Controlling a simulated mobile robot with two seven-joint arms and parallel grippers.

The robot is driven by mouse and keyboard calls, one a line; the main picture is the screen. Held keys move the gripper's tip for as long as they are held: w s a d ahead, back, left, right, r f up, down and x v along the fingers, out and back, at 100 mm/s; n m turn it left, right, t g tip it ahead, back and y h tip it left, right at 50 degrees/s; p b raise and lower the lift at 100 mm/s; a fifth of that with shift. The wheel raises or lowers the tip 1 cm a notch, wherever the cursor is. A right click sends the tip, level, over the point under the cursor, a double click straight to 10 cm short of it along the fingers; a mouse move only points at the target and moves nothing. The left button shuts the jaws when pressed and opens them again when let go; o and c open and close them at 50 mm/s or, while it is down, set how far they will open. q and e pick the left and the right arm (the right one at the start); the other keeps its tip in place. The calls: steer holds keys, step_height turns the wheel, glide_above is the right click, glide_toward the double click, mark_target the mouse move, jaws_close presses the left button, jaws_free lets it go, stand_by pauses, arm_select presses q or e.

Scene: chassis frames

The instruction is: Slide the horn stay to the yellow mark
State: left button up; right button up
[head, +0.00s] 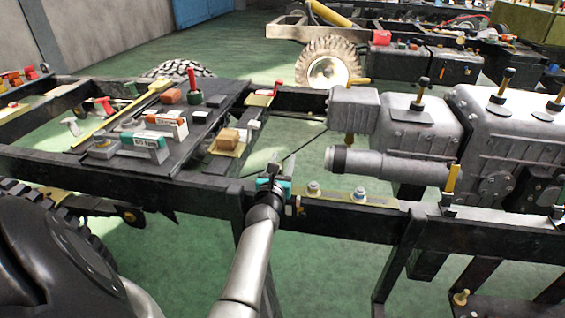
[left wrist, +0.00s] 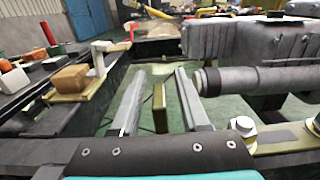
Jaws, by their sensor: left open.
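An olive-yellow plate (head: 337,194) lies along the top of the near black rail in the head view, with two bolts and washers on it. It also shows at the right of the left wrist view (left wrist: 281,139). A narrow upright tan tab (left wrist: 160,108) stands between my open left fingers in the left wrist view, with a gap on each side. I cannot tell for certain which piece is the horn stay, nor make out a separate yellow mark. My left gripper (head: 272,172) is at the rail, just left of the plate. My right gripper is not in view.
A grey engine and gearbox (head: 510,140) stand right of the gripper, with a cylindrical shaft housing (head: 385,165) close behind the plate. A dark panel (head: 165,140) with labelled brackets and blocks lies to the left. Green floor shows between the rails.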

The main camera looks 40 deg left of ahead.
arm_select(q)
steer(key=shift+c, duration=0.2)
jaws_close()
stand_by(1.2)
